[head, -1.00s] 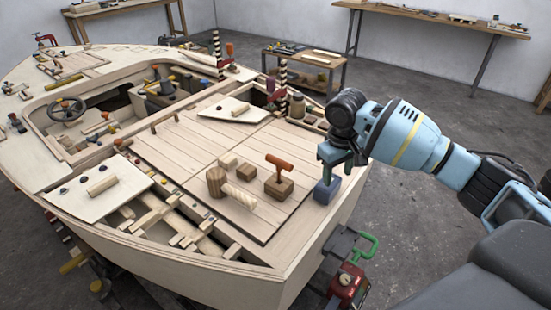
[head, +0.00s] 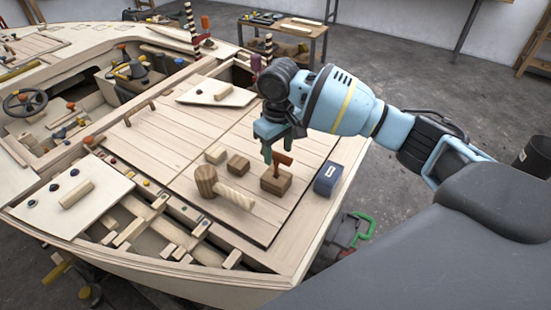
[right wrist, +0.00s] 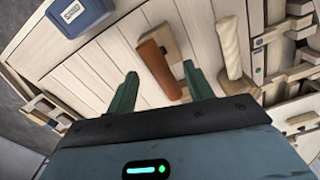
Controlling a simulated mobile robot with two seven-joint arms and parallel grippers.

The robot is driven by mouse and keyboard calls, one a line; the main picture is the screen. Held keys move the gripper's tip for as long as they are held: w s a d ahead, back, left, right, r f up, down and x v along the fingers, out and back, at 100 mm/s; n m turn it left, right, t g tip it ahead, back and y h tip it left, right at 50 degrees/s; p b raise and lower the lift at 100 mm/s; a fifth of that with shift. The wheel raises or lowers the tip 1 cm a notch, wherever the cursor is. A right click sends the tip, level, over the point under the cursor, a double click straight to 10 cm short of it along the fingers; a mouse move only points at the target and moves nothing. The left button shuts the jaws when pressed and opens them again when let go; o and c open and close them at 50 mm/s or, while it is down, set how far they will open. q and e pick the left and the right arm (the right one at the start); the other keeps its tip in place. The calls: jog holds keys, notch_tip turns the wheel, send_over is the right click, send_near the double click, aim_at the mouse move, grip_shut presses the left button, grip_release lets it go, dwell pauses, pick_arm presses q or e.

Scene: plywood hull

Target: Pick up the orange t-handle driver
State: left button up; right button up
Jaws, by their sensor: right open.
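The orange t-handle driver (head: 283,159) stands in a small brown wooden block (head: 276,181) on the plank deck. In the right wrist view its orange handle (right wrist: 159,68) lies slantwise, with the block (right wrist: 169,38) beside it. My right gripper (head: 277,146) is open just above the driver and partly hides its handle in the head view. In the right wrist view the fingers of the right gripper (right wrist: 160,71) are on either side of the handle. I cannot tell whether they touch it. My left gripper is not in view.
A wooden mallet (head: 208,181) and small wooden blocks (head: 238,165) are left of the driver. A blue box (head: 327,179) stands close on its right, near the hull edge. A white panel (head: 215,92) with a block lies farther back. Bare planks (head: 165,140) are free at left.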

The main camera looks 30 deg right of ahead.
aim_at(277, 165)
jog(key=shift+w+a+f, duration=0.1)
jog(key=shift+a+f, duration=0.05)
jog(key=shift+f, duration=2.7)
jog(key=shift+c, duration=0.4)
